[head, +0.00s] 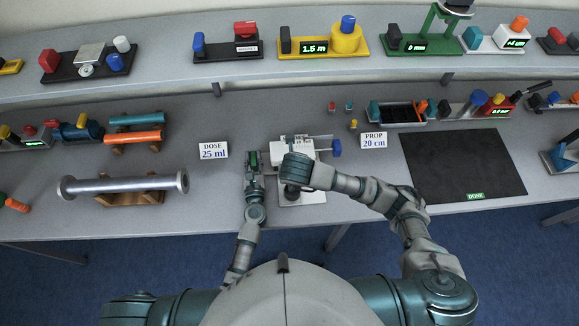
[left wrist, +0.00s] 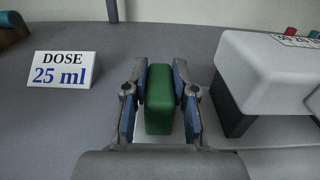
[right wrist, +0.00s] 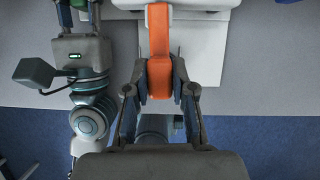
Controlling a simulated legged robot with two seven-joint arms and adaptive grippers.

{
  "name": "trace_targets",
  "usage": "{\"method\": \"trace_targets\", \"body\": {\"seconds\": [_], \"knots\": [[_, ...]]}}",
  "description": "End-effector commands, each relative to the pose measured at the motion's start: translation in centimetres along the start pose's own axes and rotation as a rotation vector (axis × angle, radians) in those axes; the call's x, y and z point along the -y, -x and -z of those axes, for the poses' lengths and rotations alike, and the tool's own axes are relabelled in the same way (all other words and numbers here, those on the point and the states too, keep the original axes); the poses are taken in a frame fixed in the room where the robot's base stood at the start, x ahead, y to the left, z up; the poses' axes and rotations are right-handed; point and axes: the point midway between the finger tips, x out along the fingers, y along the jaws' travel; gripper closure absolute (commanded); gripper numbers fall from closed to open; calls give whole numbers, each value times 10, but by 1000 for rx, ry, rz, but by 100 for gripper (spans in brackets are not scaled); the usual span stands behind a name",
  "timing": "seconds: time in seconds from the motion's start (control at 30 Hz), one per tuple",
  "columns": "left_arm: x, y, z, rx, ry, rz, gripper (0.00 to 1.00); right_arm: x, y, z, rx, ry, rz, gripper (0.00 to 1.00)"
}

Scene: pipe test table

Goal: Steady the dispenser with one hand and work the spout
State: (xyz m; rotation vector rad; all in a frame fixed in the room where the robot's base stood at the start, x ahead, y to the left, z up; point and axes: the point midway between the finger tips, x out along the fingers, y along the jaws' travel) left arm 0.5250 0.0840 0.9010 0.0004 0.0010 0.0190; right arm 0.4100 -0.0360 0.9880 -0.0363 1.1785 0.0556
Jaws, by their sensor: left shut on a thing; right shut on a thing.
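The dispenser (head: 325,144) is a white box on a pale base plate, with a green block (left wrist: 160,98) on its left and an orange bar (right wrist: 158,30) at its front. It also shows in the left wrist view (left wrist: 265,70). My left gripper (left wrist: 160,95) is shut on the green block, one finger on each side; it shows in the head view (head: 253,165) too. My right gripper (right wrist: 160,85) is shut around the lower end of the orange bar. In the head view my right wrist covers the bar and the middle of the dispenser.
A "DOSE 25 ml" card (head: 213,150) stands left of the dispenser, a "PROP 20 cm" card (head: 374,140) to its right. A black mat (head: 463,163) with a green DONE label lies clear further right. A metal pipe (head: 123,184) rests on a wooden cradle at left.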

Motion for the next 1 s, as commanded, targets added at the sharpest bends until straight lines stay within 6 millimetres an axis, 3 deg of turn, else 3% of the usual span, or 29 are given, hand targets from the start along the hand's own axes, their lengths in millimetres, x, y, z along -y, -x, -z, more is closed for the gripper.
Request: {"method": "trace_targets", "body": {"seconds": [0.03,0.07,0.17,0.57,1.0], "knots": [[1,0,0,-1,1,2,100,-4,0,0,0,-25,9,100],[1,0,0,-1,1,2,100,-2,0,0,0,-24,9,68],[1,0,0,-1,1,2,100,-2,0,0,0,-21,9,47],[0,0,0,-1,1,0,100,-2,8,-1,3,-21,7,47],[0,0,0,-1,0,-1,100,-2,87,-2,7,-17,9,47]]}}
